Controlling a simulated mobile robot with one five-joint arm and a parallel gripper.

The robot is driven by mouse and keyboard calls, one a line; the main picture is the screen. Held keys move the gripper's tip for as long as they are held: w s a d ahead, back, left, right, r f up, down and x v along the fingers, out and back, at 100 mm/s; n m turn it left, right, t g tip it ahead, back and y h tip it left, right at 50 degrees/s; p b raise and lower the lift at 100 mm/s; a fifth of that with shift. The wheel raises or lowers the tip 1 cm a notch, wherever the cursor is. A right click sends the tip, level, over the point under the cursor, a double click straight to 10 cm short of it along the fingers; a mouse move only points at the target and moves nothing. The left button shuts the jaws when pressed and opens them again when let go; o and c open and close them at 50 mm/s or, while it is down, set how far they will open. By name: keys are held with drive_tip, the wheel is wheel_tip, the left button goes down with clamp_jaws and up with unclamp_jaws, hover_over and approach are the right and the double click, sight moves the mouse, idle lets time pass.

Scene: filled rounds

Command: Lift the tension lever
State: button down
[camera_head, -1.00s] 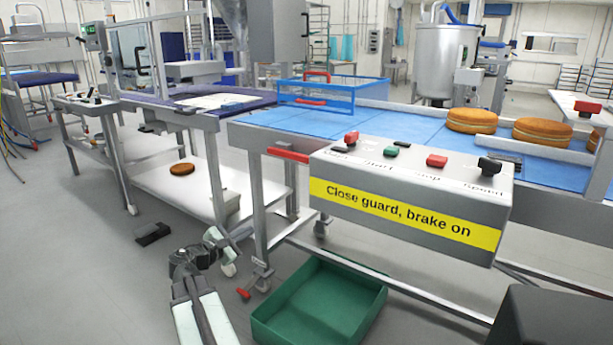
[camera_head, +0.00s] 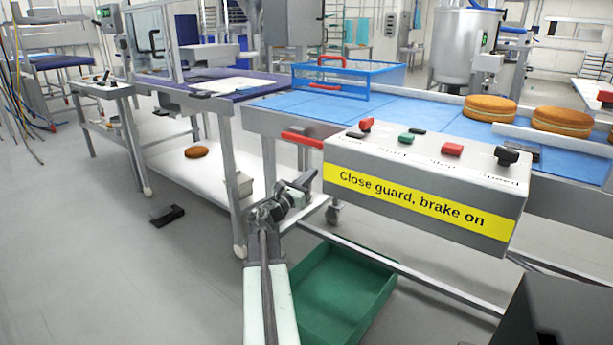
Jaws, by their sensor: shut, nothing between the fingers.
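A red lever (camera_head: 303,139) sticks out to the left from the conveyor's side, beside the control box. No label on it can be read, so I cannot tell for sure that it is the tension lever. A small red-tipped handle low by the conveyor leg showed earlier; now my arm covers that spot. My gripper (camera_head: 312,179) is shut and empty. In the picture it is just below the red lever and left of the control box, apart from the lever.
The grey control box (camera_head: 420,218) reads "Close guard, brake on" and carries red, green and black knobs. A blue guard frame (camera_head: 347,80) stands on the blue belt (camera_head: 395,115) with filled rounds (camera_head: 490,108). A green crate (camera_head: 350,290) sits on the floor below.

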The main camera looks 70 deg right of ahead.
sight(306, 140)
drive_tip(key=s+d+r+p, duration=0.1)
drive_tip(key=d+r+p, duration=0.3)
drive_tip(key=r, duration=0.1)
drive_tip(key=shift+p, duration=0.35)
